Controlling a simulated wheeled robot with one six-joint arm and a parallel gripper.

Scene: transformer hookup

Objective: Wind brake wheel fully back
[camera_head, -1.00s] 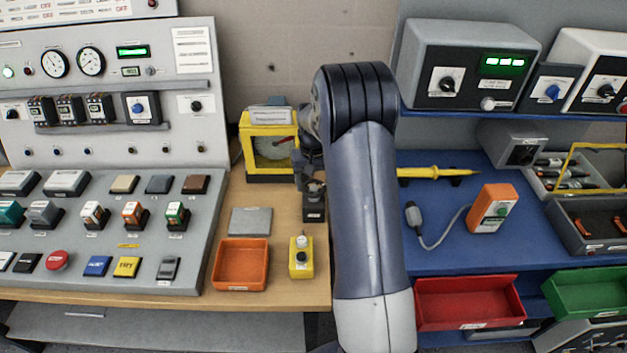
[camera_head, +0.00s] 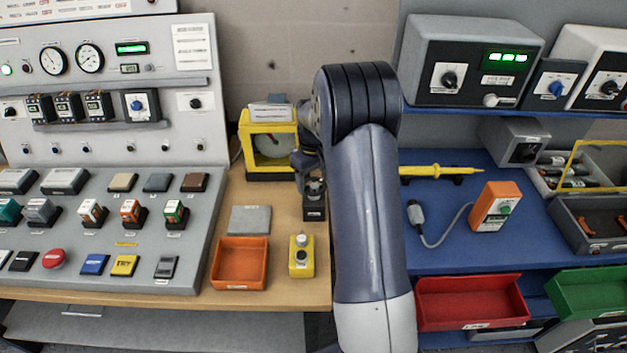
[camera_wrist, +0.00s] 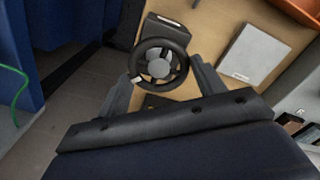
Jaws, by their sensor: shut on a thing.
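The brake wheel is a black spoked hand wheel (camera_wrist: 153,78) with a grey hub, seen from above in the wrist view. It sits on a small dark block, which shows in the head view (camera_head: 315,213) on the wooden bench. My gripper (camera_wrist: 163,68) has one finger on each side of the wheel's rim and is shut on it. In the head view my gripper (camera_head: 312,172) is over the block, and my arm partly hides it. The wheel's turn angle cannot be read from these frames.
A yellow-framed dial box (camera_head: 262,172) stands just behind the block, partly hidden by my arm. A grey plate (camera_head: 250,220), an orange tray (camera_head: 240,280) and a yellow button box (camera_head: 301,268) lie nearby. A blue shelf (camera_head: 440,210) is at the right.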

